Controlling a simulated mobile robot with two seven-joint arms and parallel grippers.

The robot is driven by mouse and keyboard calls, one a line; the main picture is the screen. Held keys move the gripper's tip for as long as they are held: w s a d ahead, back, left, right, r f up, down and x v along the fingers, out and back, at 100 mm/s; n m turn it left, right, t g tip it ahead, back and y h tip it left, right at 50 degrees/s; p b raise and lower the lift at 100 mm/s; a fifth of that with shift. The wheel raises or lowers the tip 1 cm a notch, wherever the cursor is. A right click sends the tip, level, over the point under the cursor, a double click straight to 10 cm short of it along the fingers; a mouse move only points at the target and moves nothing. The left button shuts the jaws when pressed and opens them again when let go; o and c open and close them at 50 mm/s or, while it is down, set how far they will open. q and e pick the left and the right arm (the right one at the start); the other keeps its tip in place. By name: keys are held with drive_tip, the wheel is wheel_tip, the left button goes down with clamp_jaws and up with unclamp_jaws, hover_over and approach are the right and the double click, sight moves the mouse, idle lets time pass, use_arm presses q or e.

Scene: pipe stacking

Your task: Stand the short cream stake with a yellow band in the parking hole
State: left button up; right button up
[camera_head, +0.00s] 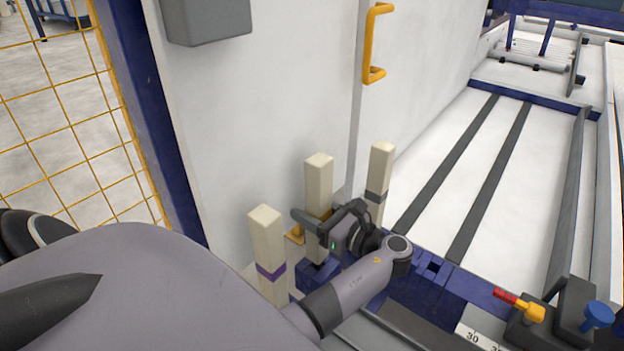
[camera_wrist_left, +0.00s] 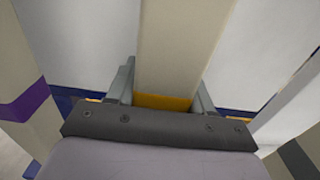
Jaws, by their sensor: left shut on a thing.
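The cream stake with a yellow band (camera_wrist_left: 163,103) stands upright between the fingers of my left gripper (camera_wrist_left: 163,90) in the left wrist view. In the head view this stake (camera_head: 318,175) is the middle one of three, and my left gripper (camera_head: 325,222) is shut on it. Its band is hidden there by the gripper, and its foot is close to the blue rail (camera_head: 380,292); I cannot tell whether it sits in a hole. A square dark hole (camera_head: 432,266) shows in the rail to the right; I cannot tell whether it is the parking hole.
A cream stake with a purple band (camera_head: 270,268) stands to the left, and one with a grey band (camera_head: 377,195) to the right, both close to the gripper. A white panel (camera_head: 270,120) rises behind. A red and yellow part (camera_head: 520,303) lies at the right end.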

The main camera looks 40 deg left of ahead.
drive_tip(key=shift+f, duration=0.1)
idle(0.4)
use_arm(q)
wheel_tip(320, 180, down, 2)
drive_tip(key=shift+f+b, duration=0.2)
drive_tip(key=shift+b, duration=0.4)
use_arm(e)
drive_tip(key=shift+s+f, duration=0.15)
drive_tip(key=shift+f, duration=0.6)
use_arm(q)
drive_tip(key=o, duration=1.4)
drive_tip(key=shift+c, duration=0.2)
use_arm(e)
drive_tip(key=shift+f, duration=0.1)
use_arm(q)
drive_tip(key=shift+f, duration=0.1)
drive_tip(key=d, duration=0.7)
drive_tip(key=shift+w+p, duration=0.45)
use_arm(e)
drive_tip(key=shift+w+a+r+y, duration=0.1)
drive_tip(key=shift+a+r+y, duration=0.05)
drive_tip(key=shift+r, duration=0.35)
drive_tip(key=shift+w+a+r+y, duration=0.1)
drive_tip(key=shift+r+y, duration=0.05)
drive_tip(key=shift+r, duration=0.3)
